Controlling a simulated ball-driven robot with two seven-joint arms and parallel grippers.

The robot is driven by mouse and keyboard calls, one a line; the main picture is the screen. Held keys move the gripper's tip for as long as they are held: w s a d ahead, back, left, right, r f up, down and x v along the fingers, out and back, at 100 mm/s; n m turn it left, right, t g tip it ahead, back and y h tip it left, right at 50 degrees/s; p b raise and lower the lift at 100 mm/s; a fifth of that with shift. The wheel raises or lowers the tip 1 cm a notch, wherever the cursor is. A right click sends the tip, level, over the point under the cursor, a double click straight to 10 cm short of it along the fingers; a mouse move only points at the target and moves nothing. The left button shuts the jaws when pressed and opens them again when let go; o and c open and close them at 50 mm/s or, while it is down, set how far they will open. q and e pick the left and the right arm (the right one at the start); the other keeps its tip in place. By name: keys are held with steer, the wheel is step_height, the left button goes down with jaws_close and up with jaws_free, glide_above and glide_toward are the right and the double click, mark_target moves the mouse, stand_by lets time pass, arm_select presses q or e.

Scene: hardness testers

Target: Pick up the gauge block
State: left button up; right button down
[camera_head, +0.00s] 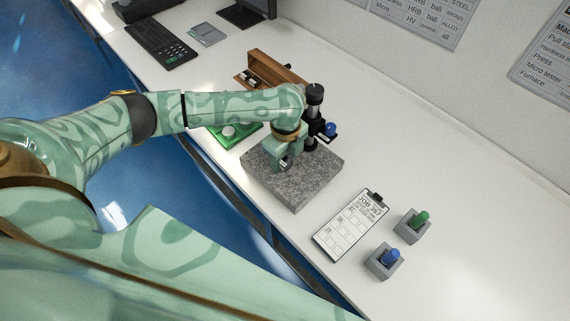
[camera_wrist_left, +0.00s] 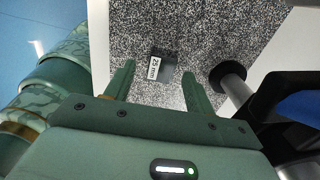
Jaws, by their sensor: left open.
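The gauge block (camera_wrist_left: 162,68) is a small dark grey block with a white "25 mm" label. In the left wrist view it sits on the speckled granite plate (camera_wrist_left: 215,25), just beyond and between my fingertips. My left gripper (camera_wrist_left: 158,75) is open, with one finger on each side of the block's line and nothing held. In the head view my left gripper (camera_head: 279,160) is over the grey granite plate (camera_head: 300,189), and the block cannot be made out there. My right gripper is not in view.
A dark stand with a blue knob (camera_head: 330,129) rises beside my gripper on the plate. A wooden box (camera_head: 276,68) and green tray (camera_head: 222,137) lie behind.

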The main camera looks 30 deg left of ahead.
arm_select(q)
steer(key=shift+f, duration=0.5)
steer(key=shift+r, duration=0.1)
jaws_close()
steer(key=shift+r, duration=0.1)
